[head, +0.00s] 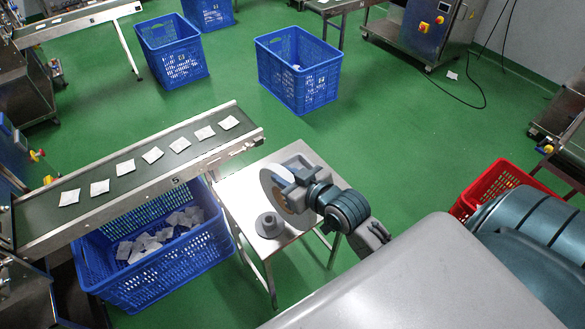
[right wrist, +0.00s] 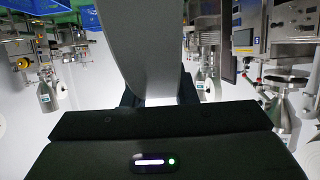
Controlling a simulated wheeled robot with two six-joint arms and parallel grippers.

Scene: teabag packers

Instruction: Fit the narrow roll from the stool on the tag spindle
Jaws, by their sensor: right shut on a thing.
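My right gripper (head: 290,187) is shut on the narrow roll (head: 269,184), a thin white disc with a brown core. The roll is held on edge above the metal stool (head: 233,188). In the right wrist view the roll (right wrist: 143,45) fills the upper middle, its near edge between the fingers (right wrist: 158,92). A grey flanged piece with a short upright hub (head: 268,226) stands on the stool below and beside the roll. I cannot tell whether the roll clears it. The tag spindle cannot be made out. My left gripper is not in view.
A conveyor (head: 100,198) with several teabags runs left of the stool, its end close to the stool. A blue crate (head: 165,272) of teabags stands under it. More blue crates (head: 300,83) stand behind, and a red crate (head: 500,180) is at right. Green floor beyond the stool is clear.

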